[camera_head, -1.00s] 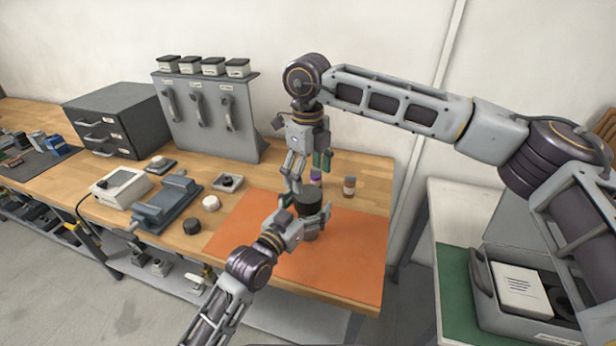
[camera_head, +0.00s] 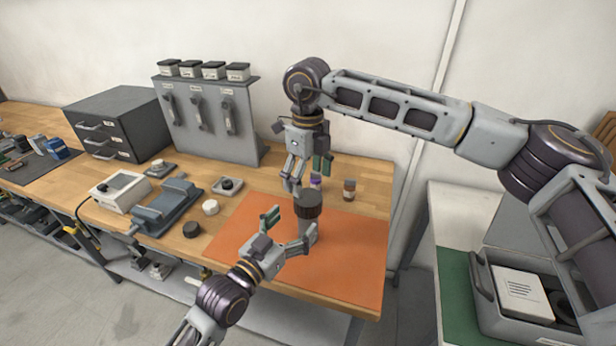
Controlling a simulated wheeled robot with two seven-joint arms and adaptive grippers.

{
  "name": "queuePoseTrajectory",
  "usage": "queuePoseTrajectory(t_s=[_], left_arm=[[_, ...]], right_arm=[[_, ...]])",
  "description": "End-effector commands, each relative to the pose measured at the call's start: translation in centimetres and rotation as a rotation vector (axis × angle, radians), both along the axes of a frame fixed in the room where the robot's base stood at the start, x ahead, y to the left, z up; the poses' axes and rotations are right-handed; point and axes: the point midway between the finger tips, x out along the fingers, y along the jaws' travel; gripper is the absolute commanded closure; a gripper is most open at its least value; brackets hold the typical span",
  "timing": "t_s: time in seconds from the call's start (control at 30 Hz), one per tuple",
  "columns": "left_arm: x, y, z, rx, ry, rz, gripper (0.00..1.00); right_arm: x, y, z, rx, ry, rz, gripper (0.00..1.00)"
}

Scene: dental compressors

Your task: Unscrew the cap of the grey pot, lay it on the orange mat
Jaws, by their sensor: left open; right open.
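The grey pot (camera_head: 304,229) stands upright on the orange mat (camera_head: 345,262). Its dark ribbed cap (camera_head: 308,205) sits on top of it. My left gripper (camera_head: 291,227) is open at the pot's lower left, one finger close to the pot's front; I cannot tell whether it touches. It partly hides the pot's body. My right gripper (camera_head: 306,177) is open and points down just above and behind the cap, apart from it as far as I can see.
The mat's right and front parts are clear.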

Motion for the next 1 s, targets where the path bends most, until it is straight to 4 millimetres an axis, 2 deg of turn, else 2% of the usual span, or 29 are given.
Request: queuePoseTrajectory(t_s=[0.53, 1.0], left_arm=[[-3.5, 2.2, 0.0, 0.001, 0.001, -0.001, 0.14], [-4.1, 2.6, 0.0, 0.000, 0.000, -0.001, 0.14]], right_arm=[[0.0, 0.0, 0.0, 0.000, 0.000, 0.000, 0.19], [0.0, 0.0, 0.0, 0.000, 0.000, 0.000, 0.19]])
